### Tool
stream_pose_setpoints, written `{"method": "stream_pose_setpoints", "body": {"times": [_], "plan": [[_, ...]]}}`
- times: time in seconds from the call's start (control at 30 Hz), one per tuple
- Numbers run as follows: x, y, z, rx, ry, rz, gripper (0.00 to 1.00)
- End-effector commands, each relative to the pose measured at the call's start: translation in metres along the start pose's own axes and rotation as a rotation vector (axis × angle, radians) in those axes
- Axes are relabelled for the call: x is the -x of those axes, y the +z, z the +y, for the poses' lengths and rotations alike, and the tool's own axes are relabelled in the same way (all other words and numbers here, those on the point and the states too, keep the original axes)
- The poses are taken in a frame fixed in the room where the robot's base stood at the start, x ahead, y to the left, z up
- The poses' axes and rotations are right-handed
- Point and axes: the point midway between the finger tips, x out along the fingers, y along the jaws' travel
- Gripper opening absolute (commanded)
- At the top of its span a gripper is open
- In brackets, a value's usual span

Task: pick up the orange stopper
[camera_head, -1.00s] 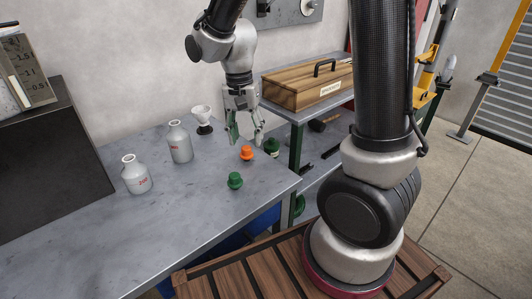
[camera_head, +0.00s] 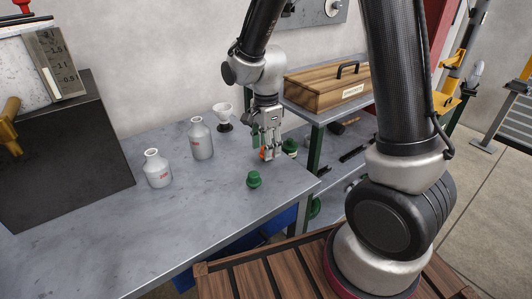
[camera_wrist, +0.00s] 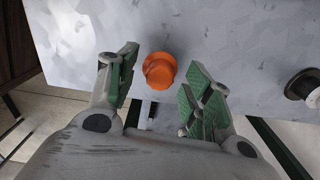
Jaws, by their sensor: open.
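The orange stopper (camera_wrist: 159,70) stands on the grey table and shows whole in the wrist view, just beyond and between my fingertips. In the head view only a sliver of the orange stopper (camera_head: 262,154) shows, as my gripper (camera_head: 267,150) hides the rest. My gripper, also in the wrist view (camera_wrist: 160,75), is open, with a green-padded finger on each side of the stopper and a gap to each. I cannot tell whether the fingertips reach down to the stopper's height.
A green stopper (camera_head: 254,179) stands nearer the table's front. A dark green-topped item (camera_head: 290,147) stands right of my gripper. A wooden box (camera_head: 325,90) is behind right.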

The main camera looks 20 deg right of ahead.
Motion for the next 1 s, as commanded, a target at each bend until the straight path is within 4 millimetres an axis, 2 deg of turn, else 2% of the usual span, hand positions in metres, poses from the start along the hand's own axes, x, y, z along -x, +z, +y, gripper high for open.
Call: {"method": "stream_pose_setpoints", "body": {"times": [0.13,0.37,0.53,0.87,1.0], "plan": [[-0.014,0.0,0.0,0.001,0.0,0.0,0.51],[-0.015,0.0,0.0,0.001,-0.001,0.0,0.49],[-0.015,0.0,0.0,0.001,-0.001,0.0,0.19],[-0.013,0.0,0.0,0.001,-0.002,0.0,0.18],[0.005,0.0,-0.001,0.001,-0.006,-0.001,0.18]]}}
